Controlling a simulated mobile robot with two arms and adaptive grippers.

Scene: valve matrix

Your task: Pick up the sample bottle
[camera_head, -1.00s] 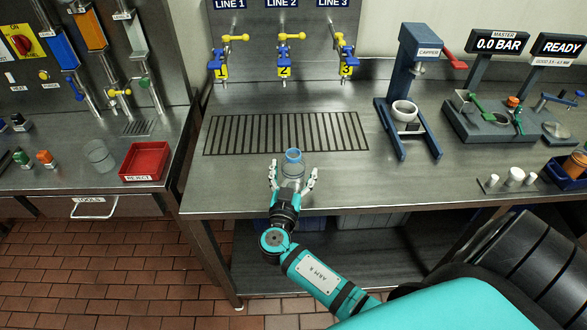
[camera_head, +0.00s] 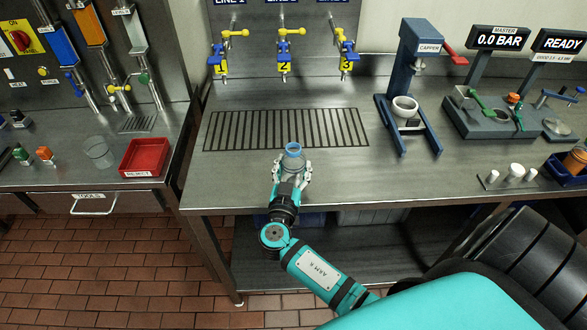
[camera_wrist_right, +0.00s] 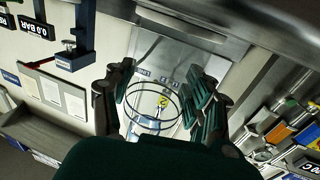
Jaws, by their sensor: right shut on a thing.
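The sample bottle (camera_head: 293,157) is clear with a blue ring at its open top. It stands upright near the front edge of the steel bench, in front of the drain grate. My right gripper (camera_head: 291,173) is shut on the bottle, with one finger on each side of it. In the right wrist view the bottle (camera_wrist_right: 152,115) shows as clear, round outlines between the fingers of my right gripper (camera_wrist_right: 160,100). I cannot tell whether the bottle touches the bench. My left gripper is not in view.
The drain grate (camera_head: 285,130) lies behind the bottle, below three valves (camera_head: 284,55). A blue capper (camera_head: 412,85) stands to the right, with small white caps (camera_head: 514,172) near the bench's front edge. A red reject tray (camera_head: 145,157) is on the left bench. Bench around the bottle is clear.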

